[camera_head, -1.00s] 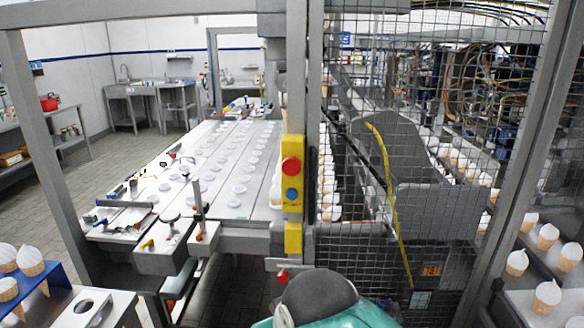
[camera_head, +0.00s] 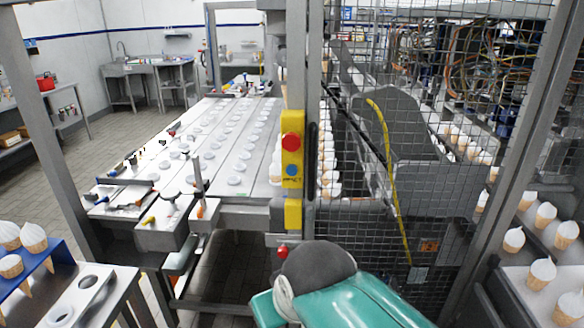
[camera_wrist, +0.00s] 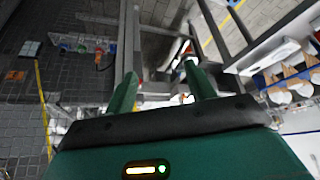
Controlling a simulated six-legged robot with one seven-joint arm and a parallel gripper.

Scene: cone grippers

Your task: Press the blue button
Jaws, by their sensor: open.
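The blue button (camera_head: 291,170) is a small round knob on the front of a yellow control box (camera_head: 292,154). The box is fixed to a grey upright post in the middle of the head view. A larger red button (camera_head: 291,142) sits just above the blue one. My gripper (camera_wrist: 160,74) shows in the wrist view, with two green fingers apart and nothing between them. The blue button cannot be made out in the wrist view. In the head view my teal arm shows below the box, and the gripper itself is hidden.
A wire mesh fence (camera_head: 390,150) stands right of the post. A conveyor table (camera_head: 190,160) lies left of it. A second yellow box (camera_head: 293,213) is below the buttons. A blue cone rack (camera_head: 40,270) stands at lower left, and several cones are at the right edge.

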